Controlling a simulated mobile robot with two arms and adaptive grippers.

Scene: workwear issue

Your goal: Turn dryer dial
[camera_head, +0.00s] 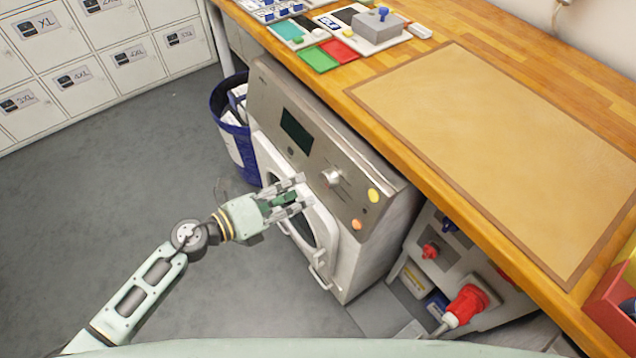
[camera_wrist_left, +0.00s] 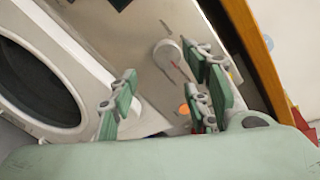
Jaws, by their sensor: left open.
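The dryer (camera_head: 345,225) stands under the wooden counter, with a sloped panel that bears a dark display. Its dial (camera_head: 331,178) is a round light knob with marks beside it. My right gripper is not seen.
The round dryer door (camera_head: 325,228) and its handle (camera_head: 318,272) are below the panel. A yellow button (camera_head: 374,195) and an orange button (camera_head: 357,224) sit right of the dial. The counter edge overhangs behind. A blue bin (camera_head: 238,140) stands left; the grey floor is clear.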

